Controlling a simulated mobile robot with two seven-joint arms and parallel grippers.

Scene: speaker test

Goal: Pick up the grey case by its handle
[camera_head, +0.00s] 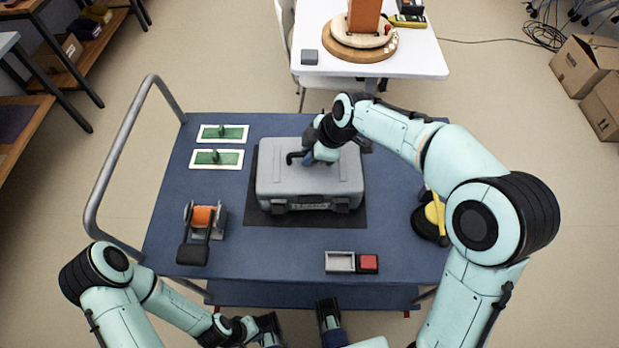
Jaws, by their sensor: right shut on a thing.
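The grey case (335,183) lies flat on a dark mat (290,220) on the blue cart top, its latches facing me. It appears to rest on the mat; I see no clear gap under it. My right gripper (316,157) reaches down from the upper right over the middle of the case and is shut on its handle, which is mostly hidden by the gripper. A dark piece sticks out to the left of the gripper. My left gripper (300,328) is open and empty at the bottom edge, in front of the cart and well apart from the case.
The blue cart (290,270) has a grey rail (112,150) on the left. On it are green-and-white pads (217,160), an orange-reel device (203,218), a tray with a red block (368,262) and a yellow-black item (432,215). A white table (420,55) stands behind.

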